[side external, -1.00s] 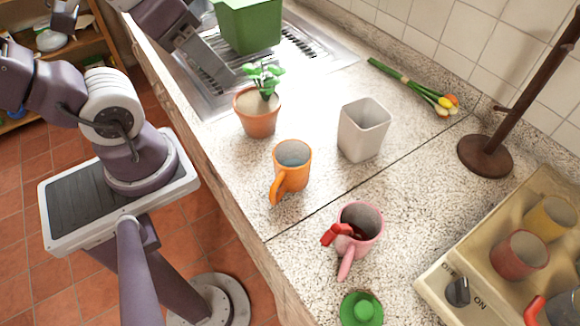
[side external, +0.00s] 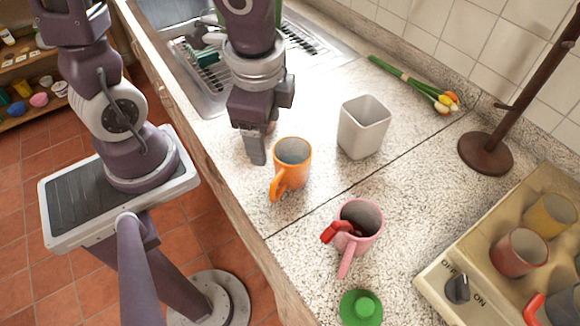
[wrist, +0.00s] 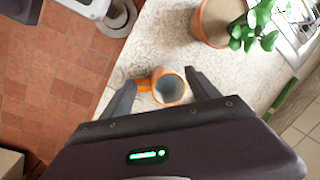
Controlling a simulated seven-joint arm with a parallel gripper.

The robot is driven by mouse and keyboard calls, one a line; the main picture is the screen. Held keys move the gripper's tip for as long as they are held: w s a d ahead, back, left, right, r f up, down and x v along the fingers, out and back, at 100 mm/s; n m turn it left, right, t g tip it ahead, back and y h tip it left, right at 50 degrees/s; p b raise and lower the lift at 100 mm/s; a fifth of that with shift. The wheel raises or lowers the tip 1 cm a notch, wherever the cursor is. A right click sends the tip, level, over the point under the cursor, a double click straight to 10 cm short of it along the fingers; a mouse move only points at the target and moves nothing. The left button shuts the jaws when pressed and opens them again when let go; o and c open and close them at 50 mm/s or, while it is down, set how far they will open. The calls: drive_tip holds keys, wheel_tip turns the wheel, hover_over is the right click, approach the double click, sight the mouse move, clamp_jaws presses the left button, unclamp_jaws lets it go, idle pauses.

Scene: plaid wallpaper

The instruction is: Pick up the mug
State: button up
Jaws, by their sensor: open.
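An orange mug (side external: 292,164) stands upright on the speckled counter, its handle toward the front edge. In the wrist view the orange mug (wrist: 169,87) shows between my two fingers, its handle pointing left. My gripper (side external: 257,158) points down just left of the mug in the side view; it is open and empty. One finger partly hides the other there, so I cannot tell its exact height. A pink mug (side external: 368,240) with a red thing at its handle stands nearer the camera.
A potted plant (wrist: 212,25) stands close by, mostly hidden by my arm in the side view. A grey square cup (side external: 363,130) is right of the orange mug. A green lid-like object (side external: 361,308), tulips (side external: 425,90), a brown stand (side external: 486,152) and a stove (side external: 440,280) with mugs surround it.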

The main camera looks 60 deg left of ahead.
sight(276, 178)
drive_tip(key=d+f+m, duration=0.1)
drive_tip(key=d+f+m+h, duration=0.1)
drive_tip(key=d, duration=0.1)
drive_tip(key=s+d+f+g, duration=0.1)
drive_tip(key=shift+d+m+h, duration=0.3)
drive_tip(key=shift+d+m, duration=0.05)
drive_tip(key=shift+m, duration=0.05)
wheel_tip(276, 178, down, 7)
drive_tip(key=shift+r, duration=0.2)
drive_tip(key=shift+a, duration=0.1)
clamp_jaws()
